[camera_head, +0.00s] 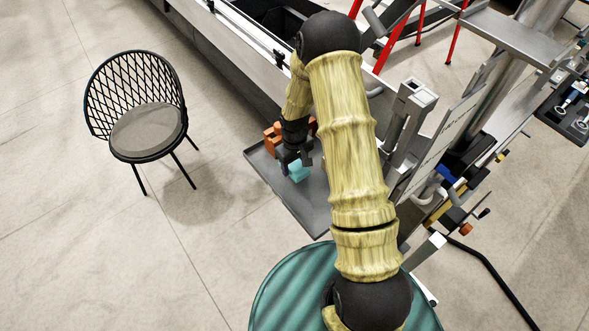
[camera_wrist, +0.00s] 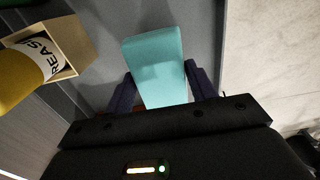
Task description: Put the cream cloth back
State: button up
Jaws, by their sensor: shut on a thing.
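My gripper (camera_head: 297,160) is shut on a turquoise block-like thing (camera_head: 299,173), low over the grey tray (camera_head: 309,211). In the wrist view my gripper (camera_wrist: 160,76) has its two dark fingers on either side of this turquoise thing (camera_wrist: 154,60), which reaches out past the fingertips. I cannot tell whether the turquoise thing touches the tray. I make out no cream cloth in either view.
Orange-brown blocks (camera_head: 271,138) lie at the tray's back left. The wrist view shows a yellow labelled cylinder (camera_wrist: 22,78) by an open tan box (camera_wrist: 72,40). A black chair (camera_head: 140,110) stands on open floor at left. Metal framework rises right of the tray.

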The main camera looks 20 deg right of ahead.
aim_at(294, 165)
jog(key=shift+f, duration=0.1)
notch_tip(294, 165, down, 3)
jog(key=shift+r+p, duration=0.1)
jog(key=shift+p, duration=0.55)
jog(key=shift+f, duration=0.6)
jog(key=shift+f, duration=0.2)
jog(key=o, duration=1)
jog(key=shift+a+r, duration=0.1)
jog(key=shift+s, duration=0.1)
jog(key=shift+r, duration=0.15)
